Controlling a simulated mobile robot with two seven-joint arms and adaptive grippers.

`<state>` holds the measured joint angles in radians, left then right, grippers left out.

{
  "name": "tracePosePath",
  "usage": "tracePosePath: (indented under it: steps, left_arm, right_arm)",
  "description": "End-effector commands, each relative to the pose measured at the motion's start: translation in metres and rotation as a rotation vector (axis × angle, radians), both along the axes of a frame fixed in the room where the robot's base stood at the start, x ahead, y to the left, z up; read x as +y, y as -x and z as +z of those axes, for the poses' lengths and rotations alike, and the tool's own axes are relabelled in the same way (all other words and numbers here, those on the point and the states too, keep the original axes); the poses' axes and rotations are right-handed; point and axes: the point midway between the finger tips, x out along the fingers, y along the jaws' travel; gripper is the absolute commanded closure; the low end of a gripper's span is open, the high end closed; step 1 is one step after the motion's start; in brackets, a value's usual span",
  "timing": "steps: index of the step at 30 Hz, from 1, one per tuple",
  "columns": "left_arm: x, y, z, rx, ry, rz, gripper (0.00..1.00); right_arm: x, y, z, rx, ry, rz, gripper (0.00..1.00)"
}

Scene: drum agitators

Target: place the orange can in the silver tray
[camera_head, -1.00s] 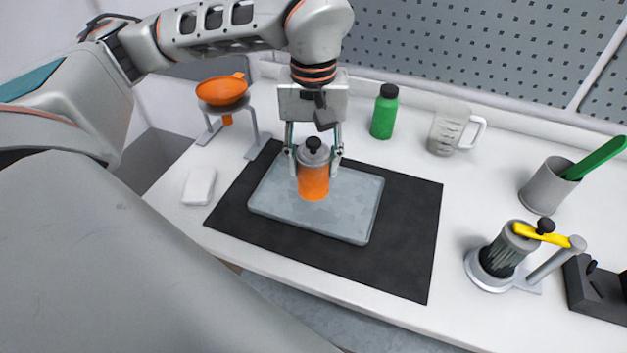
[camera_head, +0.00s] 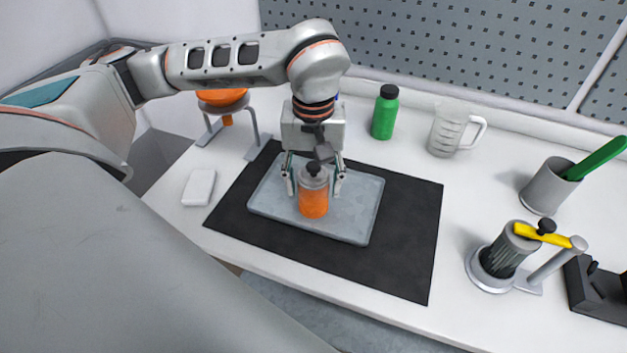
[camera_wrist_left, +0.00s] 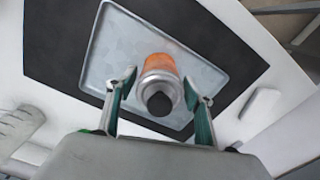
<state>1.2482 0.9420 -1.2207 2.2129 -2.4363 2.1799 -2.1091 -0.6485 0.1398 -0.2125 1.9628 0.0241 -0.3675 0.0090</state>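The orange can (camera_head: 313,203), with a grey top and black knob, stands upright on the silver tray (camera_head: 352,222), near its middle. My left gripper (camera_head: 314,188) is above the tray with its fingers on either side of the can's upper part. The fingers are open, with a small gap to the can on each side. In the left wrist view the can (camera_wrist_left: 160,72) shows between the spread fingers, its knob towards the camera, and the tray (camera_wrist_left: 112,40) lies beneath it. My right gripper is not in view.
The tray lies on a black mat (camera_head: 405,255). Behind are a green bottle (camera_head: 385,112) and a clear jug (camera_head: 452,132). An orange funnel (camera_head: 222,97) on a stand and a white block (camera_head: 199,187) are left. A grey cup (camera_head: 546,187) and a stand with a cylinder (camera_head: 503,252) are right.

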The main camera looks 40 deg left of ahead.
Motion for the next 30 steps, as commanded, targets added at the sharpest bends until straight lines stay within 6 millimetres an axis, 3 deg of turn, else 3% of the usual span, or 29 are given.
tracePosePath:
  steps: [14, 30]
  left_arm:
    - [0.0, -0.001, 0.008, -0.004, 0.0, 0.0, 0.42]
    - [0.0, -0.001, 0.097, -0.006, 0.0, 0.001, 0.42]
  right_arm:
    - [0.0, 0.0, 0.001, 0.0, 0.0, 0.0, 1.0]
    - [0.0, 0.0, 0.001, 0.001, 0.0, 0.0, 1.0]
